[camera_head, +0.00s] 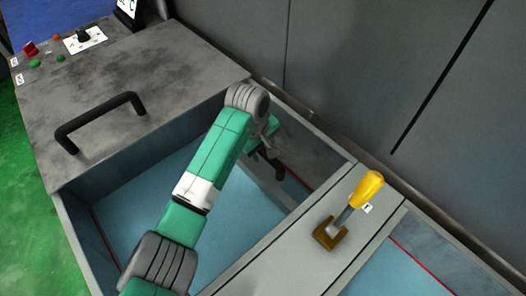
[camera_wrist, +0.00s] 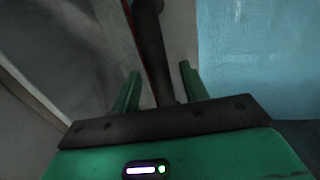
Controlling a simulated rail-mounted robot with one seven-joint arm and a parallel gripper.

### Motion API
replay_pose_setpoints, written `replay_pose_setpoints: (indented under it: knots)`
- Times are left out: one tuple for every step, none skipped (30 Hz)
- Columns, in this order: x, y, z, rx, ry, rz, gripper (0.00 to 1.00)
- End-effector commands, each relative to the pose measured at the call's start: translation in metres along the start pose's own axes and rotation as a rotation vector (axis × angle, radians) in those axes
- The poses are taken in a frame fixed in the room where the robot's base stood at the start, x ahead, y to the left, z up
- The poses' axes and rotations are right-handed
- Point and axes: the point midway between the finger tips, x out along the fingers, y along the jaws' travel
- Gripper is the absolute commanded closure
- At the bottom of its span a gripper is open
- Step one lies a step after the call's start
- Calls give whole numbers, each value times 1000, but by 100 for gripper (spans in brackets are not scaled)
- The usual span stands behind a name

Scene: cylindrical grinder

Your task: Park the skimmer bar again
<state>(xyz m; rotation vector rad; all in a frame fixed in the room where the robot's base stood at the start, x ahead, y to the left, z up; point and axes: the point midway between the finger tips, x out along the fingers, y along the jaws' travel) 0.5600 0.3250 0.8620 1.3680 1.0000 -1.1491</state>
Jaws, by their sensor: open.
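A dark bar (camera_wrist: 152,50), which looks like the skimmer bar, runs between my fingers in the wrist view. My gripper (camera_wrist: 158,88) is open, with one green finger on either side of the bar and apparently clear of it. Its lower end is hidden behind the gripper body. In the head view my gripper (camera_head: 262,148) reaches into the far right corner of the open tank. A short dark piece (camera_head: 279,170) shows just below it; the arm hides the rest. Where the bar's parking place is, I cannot tell.
The open tank (camera_head: 130,210) has a pale blue floor. A grey bridge (camera_head: 290,250) to its right carries a yellow-handled lever (camera_head: 367,190) in a brown base. A grey cover with a black handle (camera_head: 100,120) lies at the left; a grey wall stands behind.

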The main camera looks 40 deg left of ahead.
Motion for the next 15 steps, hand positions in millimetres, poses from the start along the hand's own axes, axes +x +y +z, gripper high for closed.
replay_pose_setpoints:
  knots:
    - [4,0,0,0,0,-1,56]
    - [4,0,0,0,0,0,56]
    - [4,0,0,0,1,0,56]
    - [4,0,0,0,1,0,56]
    - [4,0,0,0,1,0,56]
    - [4,0,0,0,1,1,56]
    - [4,0,0,0,1,1,56]
    - [4,0,0,0,1,1,56]
    - [4,0,0,0,1,1,58]
    - [4,0,0,0,1,1,64]
    - [4,0,0,0,1,1,69]
    - [4,0,0,1,1,1,77]
    - [4,0,0,1,1,1,83]
    - [4,0,0,1,1,1,89]
    - [4,0,0,1,1,1,97]
